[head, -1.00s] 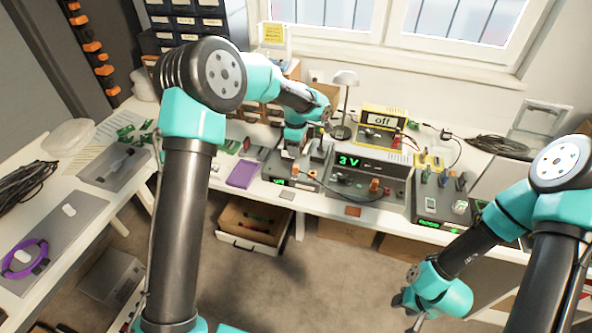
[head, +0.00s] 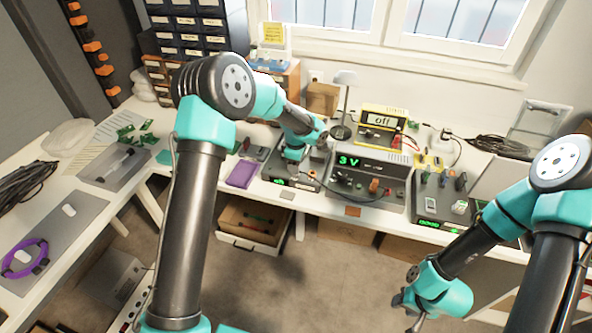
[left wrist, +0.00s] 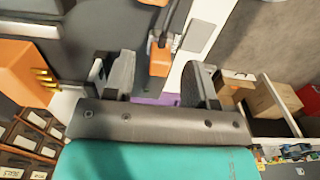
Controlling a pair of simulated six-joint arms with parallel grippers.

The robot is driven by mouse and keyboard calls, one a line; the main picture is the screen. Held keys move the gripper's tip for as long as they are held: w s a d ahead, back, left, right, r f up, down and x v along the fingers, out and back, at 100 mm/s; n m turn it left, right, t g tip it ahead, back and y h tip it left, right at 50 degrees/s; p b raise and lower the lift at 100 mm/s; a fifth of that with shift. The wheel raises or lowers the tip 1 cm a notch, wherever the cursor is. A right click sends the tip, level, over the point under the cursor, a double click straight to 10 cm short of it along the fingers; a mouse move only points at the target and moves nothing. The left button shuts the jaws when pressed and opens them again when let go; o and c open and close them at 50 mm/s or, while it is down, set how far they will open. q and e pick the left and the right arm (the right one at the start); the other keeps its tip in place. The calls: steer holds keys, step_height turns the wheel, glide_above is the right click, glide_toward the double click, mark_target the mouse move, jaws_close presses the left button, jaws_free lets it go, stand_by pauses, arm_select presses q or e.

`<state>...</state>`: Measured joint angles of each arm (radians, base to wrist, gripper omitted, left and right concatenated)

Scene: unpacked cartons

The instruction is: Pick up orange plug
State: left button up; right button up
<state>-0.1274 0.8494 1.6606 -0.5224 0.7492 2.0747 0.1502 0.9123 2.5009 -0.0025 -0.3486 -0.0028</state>
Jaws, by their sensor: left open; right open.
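My left gripper (head: 292,173) is low over the bench's front edge, by a grey device; its jaws are partly hidden there. In the left wrist view its two fingers (left wrist: 158,80) are apart with nothing gripped. A small orange plug (left wrist: 160,60) shows between and beyond the fingertips, with a dark lead or bar running up from it. A larger orange body with gold pins (left wrist: 18,70) is at that view's left edge. In the head view an orange plug (head: 375,186) is on the 3 V unit's front, with a dark cable. My right gripper (head: 408,308) is open, away from the bench.
A purple box (head: 244,173) lies to the left. A lamp (head: 342,110) stands behind.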

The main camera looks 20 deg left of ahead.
arm_select(q)
steer(key=shift+f, duration=0.95)
jaws_close()
